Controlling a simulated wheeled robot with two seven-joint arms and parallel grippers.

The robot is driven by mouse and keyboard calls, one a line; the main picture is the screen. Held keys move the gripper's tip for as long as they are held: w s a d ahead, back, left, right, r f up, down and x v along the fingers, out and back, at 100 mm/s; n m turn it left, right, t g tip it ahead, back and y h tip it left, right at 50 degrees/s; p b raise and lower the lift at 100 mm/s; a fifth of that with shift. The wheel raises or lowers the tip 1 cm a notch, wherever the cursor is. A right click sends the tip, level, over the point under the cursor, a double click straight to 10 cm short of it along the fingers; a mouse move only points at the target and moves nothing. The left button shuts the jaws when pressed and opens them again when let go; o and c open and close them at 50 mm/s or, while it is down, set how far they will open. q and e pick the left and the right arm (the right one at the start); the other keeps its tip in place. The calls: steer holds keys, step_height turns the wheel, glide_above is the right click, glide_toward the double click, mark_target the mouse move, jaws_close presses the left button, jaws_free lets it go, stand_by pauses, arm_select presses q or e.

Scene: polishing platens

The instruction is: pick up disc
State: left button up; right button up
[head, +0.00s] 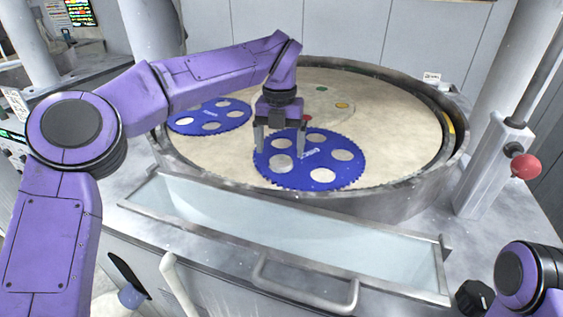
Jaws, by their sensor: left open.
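A blue toothed carrier (310,174) lies on the round beige platen (375,125). It has several round openings, most of them showing the beige surface. A grey disc (281,164) sits in its left opening. My left gripper (279,152) points down over the left part of this carrier, its fingers apart, close above the grey disc. I cannot tell whether the fingertips touch anything. Part of the carrier's upper left side is hidden behind the gripper. My right arm shows only as a purple link at the lower right; its gripper is out of view.
A second blue carrier (209,117) lies farther left on the platen, partly behind my left arm. A raised metal rim (400,207) surrounds the platen. In front is a clear-fronted trough (290,235) with a handle (305,285). A red-knobbed lever (525,166) stands at the right.

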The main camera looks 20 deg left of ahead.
mark_target(281, 161)
arm_select(q)
step_height(281, 161, down, 4)
steer(key=shift+w+d+r, duration=0.1)
steer(key=shift+w, duration=0.05)
steer(key=shift+s, duration=0.2)
steer(key=c, duration=1.2)
